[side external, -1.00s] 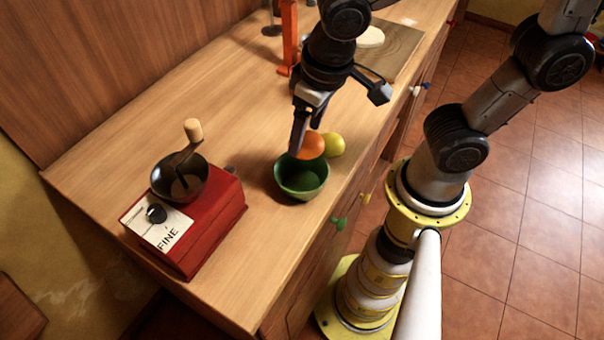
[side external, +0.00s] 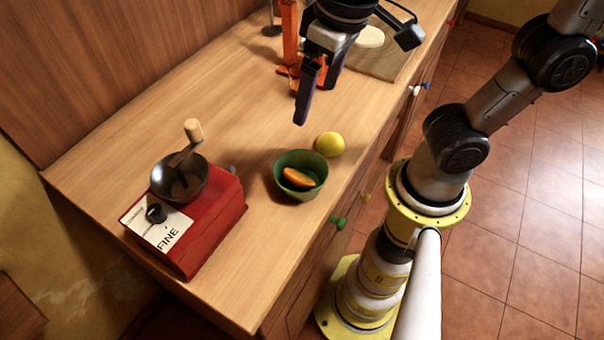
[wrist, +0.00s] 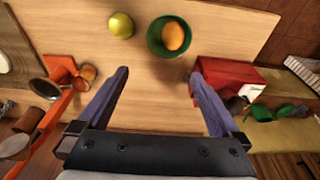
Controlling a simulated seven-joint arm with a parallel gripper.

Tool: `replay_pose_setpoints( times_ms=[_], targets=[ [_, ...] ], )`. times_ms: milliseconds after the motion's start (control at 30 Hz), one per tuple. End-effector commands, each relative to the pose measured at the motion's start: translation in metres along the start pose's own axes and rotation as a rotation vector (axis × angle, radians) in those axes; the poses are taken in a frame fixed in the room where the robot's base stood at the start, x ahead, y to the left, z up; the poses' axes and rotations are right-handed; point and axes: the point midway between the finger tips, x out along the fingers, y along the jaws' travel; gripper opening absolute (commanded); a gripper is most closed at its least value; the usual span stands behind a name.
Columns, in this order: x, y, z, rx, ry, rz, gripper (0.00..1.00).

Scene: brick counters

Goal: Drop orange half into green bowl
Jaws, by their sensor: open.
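The orange half (side external: 299,178) lies inside the green bowl (side external: 281,187) on the wooden counter, its cut face partly showing. In the wrist view the orange half (wrist: 173,36) also sits within the rim of the green bowl (wrist: 153,42). My gripper (side external: 308,108) is open and empty, above the counter and behind the bowl in the side view. In the wrist view my gripper's fingers (wrist: 158,75) are spread wide with only bare counter between them.
A yellow lemon (side external: 329,144) lies just behind the bowl. A red coffee grinder (side external: 212,215) stands at the left. An orange stand (side external: 289,35) and a cutting board (side external: 385,55) are farther back. The counter between grinder and stand is clear.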

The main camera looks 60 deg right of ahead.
Motion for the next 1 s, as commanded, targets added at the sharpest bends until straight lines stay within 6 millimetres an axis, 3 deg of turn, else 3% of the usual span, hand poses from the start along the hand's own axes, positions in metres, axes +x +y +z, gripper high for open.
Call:
replay_pose_setpoints(
  times_ms=[100, 300, 700, 833, 1000],
  targets=[
    [-0.022, -0.001, 0.000, -0.001, 0.002, -0.003, 1.00],
    [-0.044, -0.001, 0.000, -0.001, 0.000, -0.001, 1.00],
    [-0.049, 0.002, -0.001, 0.012, 0.000, 0.002, 1.00],
    [-0.053, 0.022, -0.005, 0.097, 0.022, 0.005, 1.00],
    [-0.046, 0.070, 0.011, 0.262, 0.069, 0.003, 1.00]
  ],
)
